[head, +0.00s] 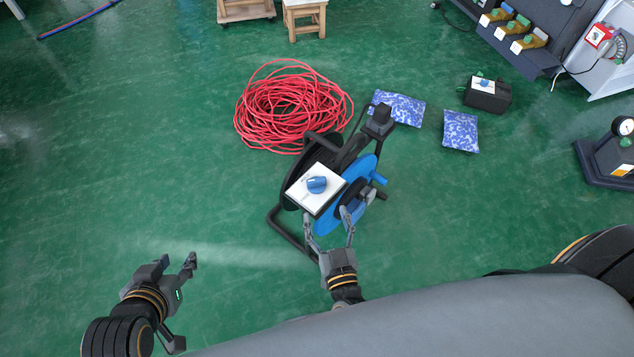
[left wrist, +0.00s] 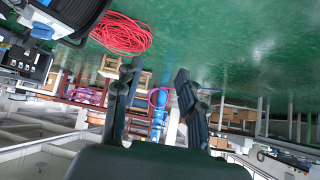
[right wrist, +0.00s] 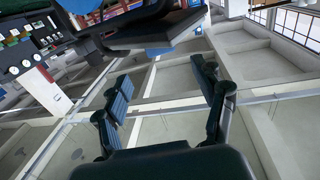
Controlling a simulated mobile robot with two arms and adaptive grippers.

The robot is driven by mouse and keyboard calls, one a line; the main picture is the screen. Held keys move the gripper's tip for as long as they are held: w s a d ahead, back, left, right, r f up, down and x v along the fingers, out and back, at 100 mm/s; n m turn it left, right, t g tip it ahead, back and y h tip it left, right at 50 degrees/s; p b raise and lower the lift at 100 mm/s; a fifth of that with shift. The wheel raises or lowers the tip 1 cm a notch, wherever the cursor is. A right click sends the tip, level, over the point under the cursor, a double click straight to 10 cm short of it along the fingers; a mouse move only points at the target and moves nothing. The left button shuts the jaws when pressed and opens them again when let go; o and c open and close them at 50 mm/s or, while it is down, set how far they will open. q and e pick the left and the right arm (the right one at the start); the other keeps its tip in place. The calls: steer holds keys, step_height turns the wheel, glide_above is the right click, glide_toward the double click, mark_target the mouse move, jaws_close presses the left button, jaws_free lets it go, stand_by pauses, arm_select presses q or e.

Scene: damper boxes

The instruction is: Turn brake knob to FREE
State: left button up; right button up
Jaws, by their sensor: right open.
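The blue brake knob (head: 317,184) sits on a white square plate (head: 304,195) on the black-framed cable reel with a blue disc (head: 329,219). Markings on the plate are too small to read, so the knob's setting cannot be told. My right gripper (head: 330,226) is open and empty, just in front of the reel and below the plate in the picture, apart from the knob. Its spread fingers also show in the right wrist view (right wrist: 163,82). My left gripper (head: 184,302) is open and empty over the floor, well left of the reel; its parted fingers show in the left wrist view (left wrist: 157,85).
A heap of red cable (head: 290,107) lies behind the reel. Blue-white bags (head: 461,131) and a black box (head: 487,96) lie to the right. A wooden stool (head: 304,18) stands at the back. The green floor left of the reel is clear.

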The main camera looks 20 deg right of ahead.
mark_target(317, 184)
steer(key=w, duration=0.3)
steer(key=w+b, duration=0.1)
steer(key=w, duration=0.2)
steer(key=w+d, duration=0.1)
steer(key=w, duration=0.2)
steer(key=shift+w+b, duration=0.15)
steer(key=shift+b, duration=0.15)
steer(key=shift+w, duration=0.35)
arm_select(q)
steer(key=w+d+r+t+h, duration=0.1)
steer(key=w+d+r+t, duration=0.1)
steer(key=w+r+t, duration=0.3)
step_height(317, 184, up, 2)
steer(key=shift+w+d+r, duration=0.1)
steer(key=shift+w+d, duration=0.25)
steer(key=shift+w, duration=0.25)
arm_select(e)
steer(key=c, duration=1.2)
steer(key=shift+o, duration=0.2)
